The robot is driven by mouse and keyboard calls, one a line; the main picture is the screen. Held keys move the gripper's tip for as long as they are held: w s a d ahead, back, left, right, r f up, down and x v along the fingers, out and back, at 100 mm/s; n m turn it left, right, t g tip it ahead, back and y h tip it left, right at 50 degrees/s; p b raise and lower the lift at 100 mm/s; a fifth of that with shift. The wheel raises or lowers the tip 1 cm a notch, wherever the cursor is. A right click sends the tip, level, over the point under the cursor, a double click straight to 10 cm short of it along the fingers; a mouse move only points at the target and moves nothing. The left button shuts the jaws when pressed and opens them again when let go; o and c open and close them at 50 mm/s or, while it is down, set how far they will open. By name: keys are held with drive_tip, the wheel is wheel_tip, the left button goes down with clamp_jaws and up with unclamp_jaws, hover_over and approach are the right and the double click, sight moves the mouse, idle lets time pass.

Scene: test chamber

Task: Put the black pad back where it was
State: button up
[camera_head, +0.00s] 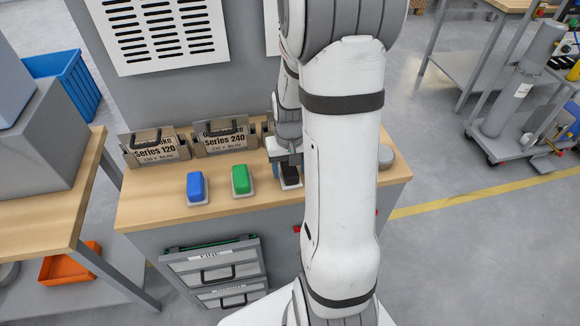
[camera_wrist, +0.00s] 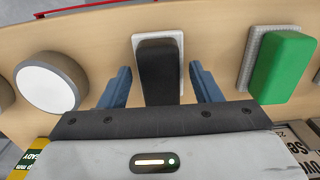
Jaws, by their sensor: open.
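The black pad (camera_wrist: 158,72) lies on a light grey square base on the wooden bench, and it shows partly in the head view (camera_head: 290,173) behind my arm. My gripper (camera_wrist: 161,85) is open, with one blue finger on each side of the black pad and a visible gap on both sides. In the head view my gripper (camera_head: 287,160) is low over the pad's place. I cannot tell how high the fingertips are above the bench.
A green pad (camera_head: 240,180) and a blue pad (camera_head: 196,187) sit on similar bases to the left. A round grey-white disc (camera_wrist: 47,83) lies on the pad's other side. Two labelled boxes, Series 120 (camera_head: 155,147) and Series 240 (camera_head: 225,138), stand behind.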

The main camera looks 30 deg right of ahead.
sight(290, 168)
wheel_tip(290, 168, up, 12)
drive_tip(key=s+a+r+n+t, duration=0.2)
drive_tip(key=s+a+r, duration=0.3)
drive_tip(key=s+a, duration=0.6)
drive_tip(key=shift+s+a+n+t, duration=0.4)
drive_tip(key=shift+s+n, duration=0.05)
drive_tip(key=shift+n, duration=0.15)
drive_tip(key=shift+r, duration=0.15)
idle(0.5)
